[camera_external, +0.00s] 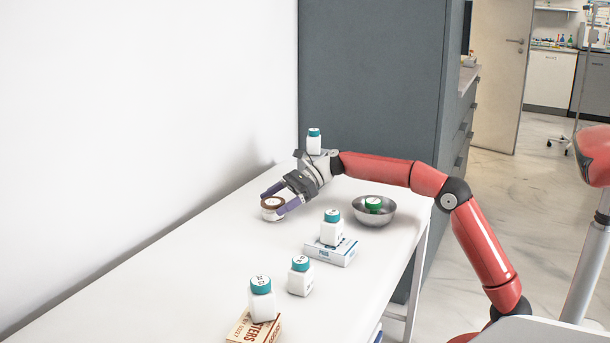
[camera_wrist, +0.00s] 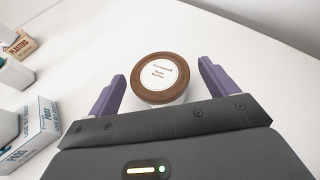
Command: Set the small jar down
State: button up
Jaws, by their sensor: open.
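The small jar (camera_external: 270,209) has a brown lid with a white round label and a pale body. It stands upright on the white table (camera_external: 190,270), near the wall side. In the wrist view the jar (camera_wrist: 160,76) sits between the two purple fingers, with a gap on each side. My gripper (camera_external: 274,199) is open around the jar; it also shows in the wrist view (camera_wrist: 160,82). The lower part of the jar is partly hidden by my gripper's front edge in the wrist view.
A metal bowl (camera_external: 383,217) holds a green-lidded item (camera_external: 373,203). A teal-capped bottle (camera_external: 331,230) stands on a pads box (camera_external: 331,252). Another bottle (camera_external: 300,276) stands nearby, and one (camera_external: 262,300) is on a plasters box (camera_external: 250,330). A further bottle (camera_external: 314,141) stands behind my gripper.

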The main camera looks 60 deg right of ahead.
jog(key=v, duration=0.9)
jog(key=shift+a+p, duration=0.1)
jog(key=shift+p, duration=0.25)
